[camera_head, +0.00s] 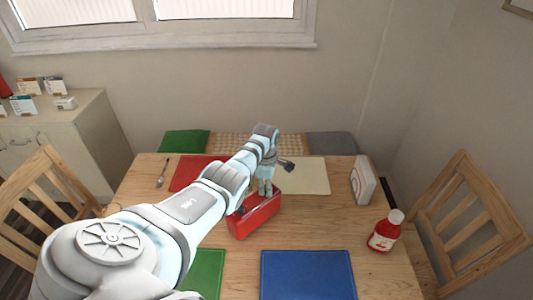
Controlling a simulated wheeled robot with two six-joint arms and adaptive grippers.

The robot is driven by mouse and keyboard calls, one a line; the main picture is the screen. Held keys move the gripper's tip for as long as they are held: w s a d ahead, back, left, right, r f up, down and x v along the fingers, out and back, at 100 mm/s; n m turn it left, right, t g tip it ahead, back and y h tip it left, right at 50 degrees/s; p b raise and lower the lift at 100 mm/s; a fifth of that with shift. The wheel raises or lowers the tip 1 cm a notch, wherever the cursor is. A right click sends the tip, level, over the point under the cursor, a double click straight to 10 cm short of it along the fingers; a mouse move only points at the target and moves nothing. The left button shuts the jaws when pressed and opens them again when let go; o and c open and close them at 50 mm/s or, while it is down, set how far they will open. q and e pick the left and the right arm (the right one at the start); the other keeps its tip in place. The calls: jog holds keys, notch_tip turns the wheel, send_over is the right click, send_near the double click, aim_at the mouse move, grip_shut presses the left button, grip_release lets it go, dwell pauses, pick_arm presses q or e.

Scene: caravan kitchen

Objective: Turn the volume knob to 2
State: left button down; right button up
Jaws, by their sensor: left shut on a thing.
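A red box-shaped device (254,217), which looks like a radio, stands on the wooden table (300,232) near its middle. My left arm reaches in from the lower left across the table. My left gripper (265,191) points down at the top of the red device, with its fingers shut at its upper edge. The volume knob is too small and too covered by the fingers to make out, and its setting cannot be read. A small dark part shows at the device's left end, beside my arm. My right gripper is not in view.
A red bottle with a white cap (384,234) and a white upright box (362,182) stand on the right. Red (192,173), cream (308,176), green (209,270) and blue (307,275) mats lie around the device. A spoon (163,174) lies at the left. Chairs flank the table.

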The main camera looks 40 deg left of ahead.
pick_arm(q)
jog(key=m, duration=0.3)
jog(key=shift+m, duration=0.4)
jog(key=m, duration=0.3)
jog(key=shift+a+h, duration=0.1)
jog(key=shift+h, duration=0.2)
jog(key=m, duration=0.4)
jog(key=shift+f, duration=0.1)
jog(key=m+b, duration=0.1)
jog(key=m, duration=0.2)
jog(key=shift+m, duration=0.4)
jog(key=m+b, duration=0.1)
jog(key=m, duration=0.1)
jog(key=m+b, duration=0.1)
jog(key=m, duration=0.1)
jog(key=shift+m+g+h, duration=0.3)
jog(key=m+b, duration=0.2)
jog(key=m, duration=0.2)
jog(key=shift+a, duration=0.1)
jog(key=m+b, duration=0.1)
jog(key=m, duration=0.3)
jog(key=shift+m+g+b, duration=0.4)
jog(key=shift+m+b, duration=0.2)
jog(key=shift+m, duration=1.4)
jog(key=shift+w, duration=0.1)
